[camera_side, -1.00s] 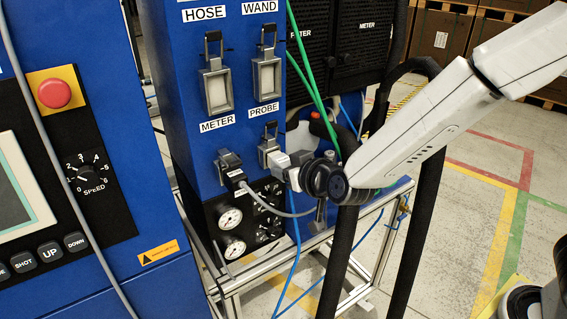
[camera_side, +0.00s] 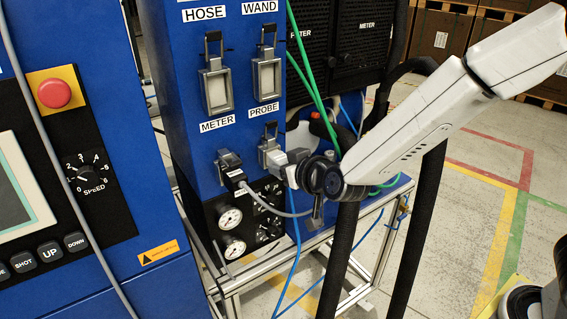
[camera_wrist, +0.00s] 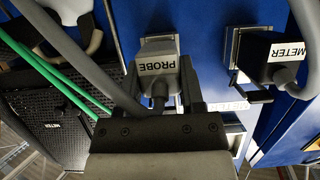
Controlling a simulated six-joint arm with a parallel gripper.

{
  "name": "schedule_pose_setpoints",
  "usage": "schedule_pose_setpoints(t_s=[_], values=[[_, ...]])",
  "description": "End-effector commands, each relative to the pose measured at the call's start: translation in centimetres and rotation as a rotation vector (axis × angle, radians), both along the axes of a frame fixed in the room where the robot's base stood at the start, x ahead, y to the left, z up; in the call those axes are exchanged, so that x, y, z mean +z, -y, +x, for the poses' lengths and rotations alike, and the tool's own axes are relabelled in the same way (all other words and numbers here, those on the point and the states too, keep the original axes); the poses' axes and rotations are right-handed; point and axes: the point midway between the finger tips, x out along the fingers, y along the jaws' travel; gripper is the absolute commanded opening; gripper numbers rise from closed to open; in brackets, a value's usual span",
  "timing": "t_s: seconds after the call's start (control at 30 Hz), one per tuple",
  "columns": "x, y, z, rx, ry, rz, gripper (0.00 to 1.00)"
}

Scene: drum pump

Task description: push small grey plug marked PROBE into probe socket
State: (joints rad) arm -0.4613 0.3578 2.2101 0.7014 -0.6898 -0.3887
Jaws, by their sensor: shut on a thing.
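The grey plug marked PROBE (camera_wrist: 158,66) is held in my gripper (camera_wrist: 157,106) in the wrist view, its label facing the camera. My gripper also shows in the side view (camera_side: 296,168), shut close in front of the blue panel. The grey plug (camera_side: 278,160) is at the mouth of the probe socket (camera_side: 267,147), under the PROBE label. The socket's latch lever stands up above it. I cannot tell how deep the plug sits, since the gripper and plug hide the socket's opening.
The METER plug (camera_side: 233,178) sits in the socket on the left, with its grey cable hanging past my gripper. It also shows in the wrist view (camera_wrist: 284,52). Above are the HOSE socket (camera_side: 217,90) and WAND socket (camera_side: 266,77). Black hoses (camera_side: 342,250) hang close to my wrist.

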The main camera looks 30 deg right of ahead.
Motion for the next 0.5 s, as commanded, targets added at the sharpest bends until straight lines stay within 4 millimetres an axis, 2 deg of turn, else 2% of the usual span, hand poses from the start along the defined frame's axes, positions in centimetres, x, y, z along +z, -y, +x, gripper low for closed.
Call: schedule_pose_setpoints(t_s=[0.5], values=[[0.02, -0.01, 0.38, 0.000, 0.000, 0.000, 0.00]])
